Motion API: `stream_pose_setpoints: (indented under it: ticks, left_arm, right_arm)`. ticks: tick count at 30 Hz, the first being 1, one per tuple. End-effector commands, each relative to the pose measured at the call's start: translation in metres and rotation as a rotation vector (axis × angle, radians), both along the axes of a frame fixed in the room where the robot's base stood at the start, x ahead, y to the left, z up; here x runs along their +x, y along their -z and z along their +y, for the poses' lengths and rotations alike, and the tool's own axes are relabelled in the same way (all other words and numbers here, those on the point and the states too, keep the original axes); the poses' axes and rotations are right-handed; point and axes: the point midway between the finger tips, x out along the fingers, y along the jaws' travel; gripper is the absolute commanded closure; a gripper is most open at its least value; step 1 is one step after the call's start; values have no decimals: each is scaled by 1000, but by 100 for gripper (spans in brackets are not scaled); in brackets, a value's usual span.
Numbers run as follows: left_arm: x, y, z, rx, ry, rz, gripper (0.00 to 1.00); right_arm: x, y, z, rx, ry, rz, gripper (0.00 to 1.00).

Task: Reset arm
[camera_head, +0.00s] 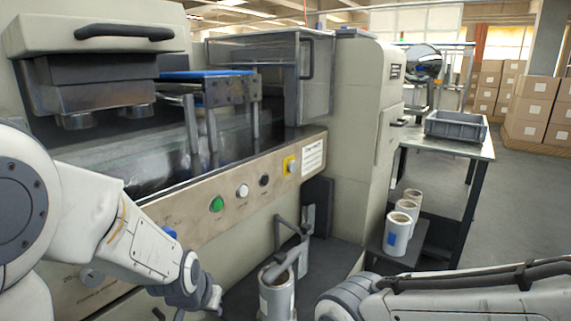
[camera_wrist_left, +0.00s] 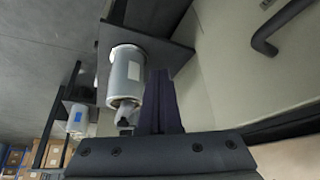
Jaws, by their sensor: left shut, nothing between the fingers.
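My left arm comes in from the left in the head view and hangs in front of the wrapper machine. Its gripper (camera_head: 208,301) is low, left of a grey film roll (camera_head: 276,298) at the machine's foot. In the left wrist view the dark fingers (camera_wrist_left: 162,88) are together and empty. A grey roll with a pale label (camera_wrist_left: 125,72) shows just beside the fingers, apparently apart from them. My right arm lies across the lower right of the head view, and its fingers are not visible.
The machine's front panel has a green button (camera_head: 216,204) and other knobs. Several white rolls (camera_head: 398,232) stand on a low shelf to the right. A grey crate (camera_head: 456,126) sits on the side table (camera_head: 430,141). Cartons (camera_head: 532,108) are stacked behind, with open floor between.

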Motion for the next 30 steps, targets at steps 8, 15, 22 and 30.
stream_pose_setpoints:
  ticks: [8,15,22,30]
  left_arm:
    - [-76,15,28,1,-114,210,100]
    - [-103,-1,-4,11,-19,275,100]
    - [-130,-22,-43,25,130,315,100]
    - [-176,-49,-85,50,334,371,100]
  right_arm:
    - [0,0,0,0,0,0,0]
    - [0,-7,0,0,0,0,0]
    - [0,-14,0,0,0,0,0]
    - [0,-23,0,0,0,0,0]
